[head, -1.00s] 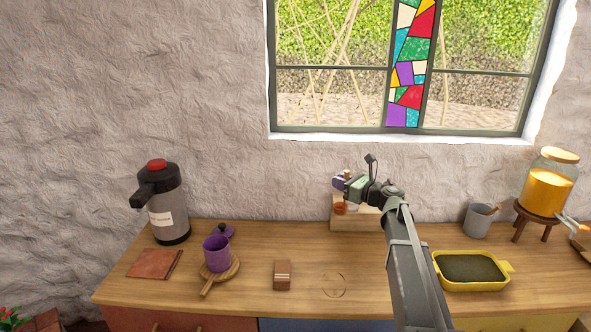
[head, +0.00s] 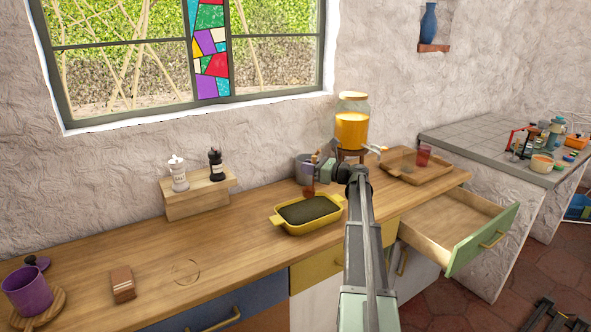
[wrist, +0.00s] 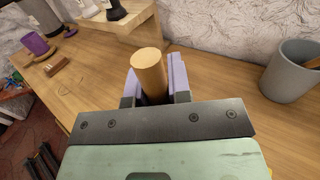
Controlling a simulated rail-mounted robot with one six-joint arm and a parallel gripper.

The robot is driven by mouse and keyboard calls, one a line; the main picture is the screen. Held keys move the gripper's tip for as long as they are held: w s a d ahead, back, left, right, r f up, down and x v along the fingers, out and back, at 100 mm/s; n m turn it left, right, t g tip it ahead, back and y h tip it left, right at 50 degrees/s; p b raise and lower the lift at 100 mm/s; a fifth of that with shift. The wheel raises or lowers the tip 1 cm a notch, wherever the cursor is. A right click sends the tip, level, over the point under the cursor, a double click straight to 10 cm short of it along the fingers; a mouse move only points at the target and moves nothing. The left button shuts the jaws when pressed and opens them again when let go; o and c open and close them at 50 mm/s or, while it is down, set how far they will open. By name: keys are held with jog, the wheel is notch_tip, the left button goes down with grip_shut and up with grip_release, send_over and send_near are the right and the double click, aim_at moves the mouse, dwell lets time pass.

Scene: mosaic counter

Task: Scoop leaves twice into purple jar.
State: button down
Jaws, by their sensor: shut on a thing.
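My gripper (head: 318,163) is shut on the wooden handle (wrist: 150,72) of a scoop. Its copper-brown bowl (head: 308,191) hangs below, at the far edge of the yellow dish in the head view. Whether the bowl holds leaves is too small to tell. The yellow dish (head: 293,229) is filled with dark leaves (head: 308,209). The purple jar (head: 28,292) stands open on a round wooden board at the far left; it also shows in the wrist view (wrist: 37,45). Its lid (head: 38,263) lies on the counter behind it.
A grey cup (head: 304,171) stands just behind the scoop. A glass dispenser (head: 352,128) on a stand and a wooden tray (head: 420,177) are to the right. A green-fronted drawer (head: 484,240) is open. A brown block (head: 123,284) and a small shelf (head: 200,204) lie between jar and dish.

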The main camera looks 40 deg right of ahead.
aim_at(314, 190)
notch_tip(314, 190, down, 9)
jog(key=b, duration=0.8)
jog(key=shift+r, duration=0.2)
notch_tip(314, 190, up, 7)
jog(key=p, duration=0.6)
dwell(0.3)
